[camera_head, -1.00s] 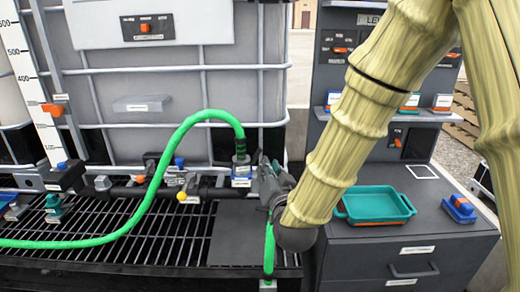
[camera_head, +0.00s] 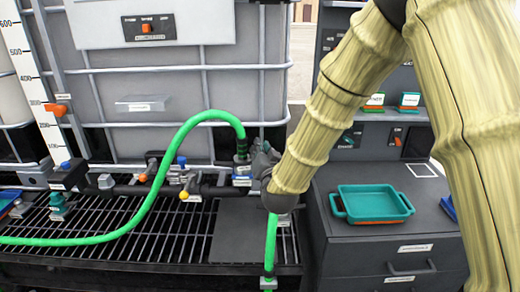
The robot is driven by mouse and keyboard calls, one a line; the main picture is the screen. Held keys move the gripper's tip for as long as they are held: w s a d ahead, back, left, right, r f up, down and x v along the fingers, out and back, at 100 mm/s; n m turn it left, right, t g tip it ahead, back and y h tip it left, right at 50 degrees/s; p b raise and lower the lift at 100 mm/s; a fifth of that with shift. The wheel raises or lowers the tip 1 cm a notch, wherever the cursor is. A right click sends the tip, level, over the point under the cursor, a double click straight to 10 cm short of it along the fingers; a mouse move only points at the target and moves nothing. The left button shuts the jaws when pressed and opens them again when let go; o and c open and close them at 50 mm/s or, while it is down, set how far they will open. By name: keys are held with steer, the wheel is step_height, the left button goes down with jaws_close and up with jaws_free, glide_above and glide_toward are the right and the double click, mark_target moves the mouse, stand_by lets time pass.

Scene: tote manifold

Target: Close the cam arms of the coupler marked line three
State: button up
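A coupler (camera_head: 241,172) with a blue and grey body and a small white label joins the end of the green hose (camera_head: 196,118) to the dark pipe manifold (camera_head: 130,190). The label is too small to read, so I cannot confirm that it is line three. The cam arms cannot be made out. My gripper (camera_head: 260,158) is just right of this coupler, close to it or touching; I cannot tell which. The fingers are small and partly hidden by my wrist, so their opening does not show.
A second green hose (camera_head: 270,242) hangs below my wrist. Valves with yellow and orange knobs (camera_head: 184,195) sit left of the coupler. The black grate (camera_head: 130,232) lies below. A teal tray (camera_head: 375,203) rests on the dark cabinet (camera_head: 395,240) at right. The tank (camera_head: 150,90) stands behind.

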steer(key=shift+c, duration=0.2)
jaws_close()
steer(key=shift+a+r+n+b, duration=0.1)
steer(key=shift+a+n+b, duration=0.15)
steer(key=shift+n, duration=0.3)
steer(key=shift+a+r+n+b, duration=0.15)
steer(key=shift+n+b, duration=0.15)
steer(key=shift+n, duration=0.25)
steer(key=shift+f, duration=0.1)
steer(key=shift+o, duration=0.2)
jaws_free()
steer(key=shift+s, duration=0.1)
steer(key=v, duration=1.2)
